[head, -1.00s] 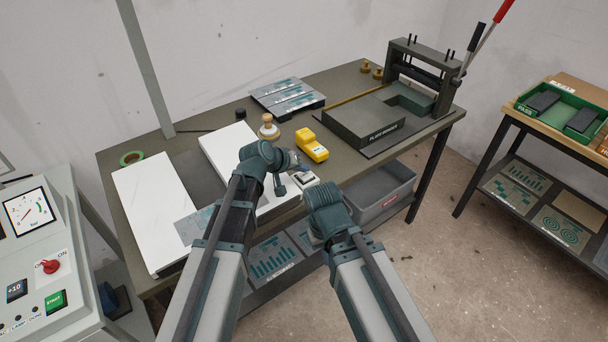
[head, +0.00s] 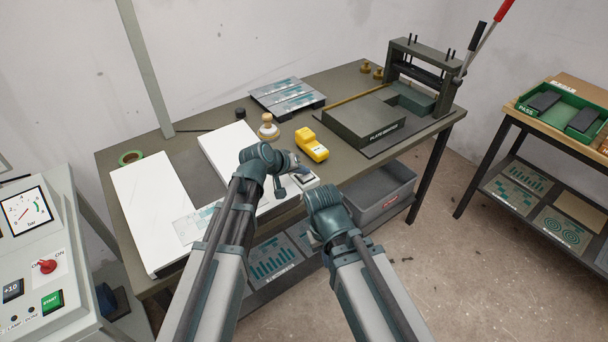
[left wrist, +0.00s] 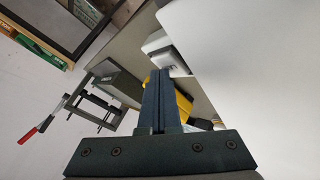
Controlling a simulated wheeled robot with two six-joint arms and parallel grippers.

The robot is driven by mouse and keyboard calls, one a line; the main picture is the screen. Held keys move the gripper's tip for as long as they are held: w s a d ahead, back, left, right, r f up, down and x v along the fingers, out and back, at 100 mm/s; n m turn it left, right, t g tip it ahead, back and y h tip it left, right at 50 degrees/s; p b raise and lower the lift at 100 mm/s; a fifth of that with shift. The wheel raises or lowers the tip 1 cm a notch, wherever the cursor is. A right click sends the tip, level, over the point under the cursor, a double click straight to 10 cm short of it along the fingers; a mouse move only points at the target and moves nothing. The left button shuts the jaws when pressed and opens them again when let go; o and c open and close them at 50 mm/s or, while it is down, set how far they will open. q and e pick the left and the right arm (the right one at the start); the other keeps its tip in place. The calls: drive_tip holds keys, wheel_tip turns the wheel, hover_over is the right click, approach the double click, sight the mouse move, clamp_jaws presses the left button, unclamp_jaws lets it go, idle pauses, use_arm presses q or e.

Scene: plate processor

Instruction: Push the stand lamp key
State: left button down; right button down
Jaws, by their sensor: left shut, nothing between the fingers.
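The stand lamp key is a dark rocker on a small white box (head: 304,182) at the front edge of the bench, beside the white panel. My left gripper (head: 301,169) is right at this box and partly covers it. In the left wrist view its closed fingers (left wrist: 159,76) reach up to the white box (left wrist: 158,43), with nothing between them. I cannot tell whether they touch the key. My right arm's wrist shows front right of the box, but its fingers are hidden.
A yellow handheld meter (head: 312,145) lies just behind the box. A wooden-knobbed tool (head: 268,127) and a plate rack (head: 288,97) stand farther back. A patterned sheet (head: 196,226) lies at the front left. A grey bin (head: 380,195) sits below the bench.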

sight(303, 177)
use_arm(q)
drive_tip(key=shift+r, duration=0.15)
drive_tip(key=shift+r+p, duration=0.5)
drive_tip(key=shift+p, duration=0.1)
wheel_tip(303, 177, up, 6)
drive_tip(key=p, duration=0.6)
drive_tip(key=s+a+f+m+g+y, duration=0.1)
drive_tip(key=s+f+g+y, duration=0.1)
drive_tip(key=s, duration=0.6)
drive_tip(key=s+a+f+m+g+y, duration=0.2)
drive_tip(key=s+y, duration=0.1)
drive_tip(key=s, duration=0.6)
drive_tip(key=s+a+f+m+g+y, duration=0.1)
drive_tip(key=s+a+f+g+y, duration=0.1)
drive_tip(key=s, duration=0.6)
drive_tip(key=shift+s+a+f+g+y, duration=0.25)
drive_tip(key=shift+s+f+g+y, duration=0.1)
drive_tip(key=shift+g, duration=0.25)
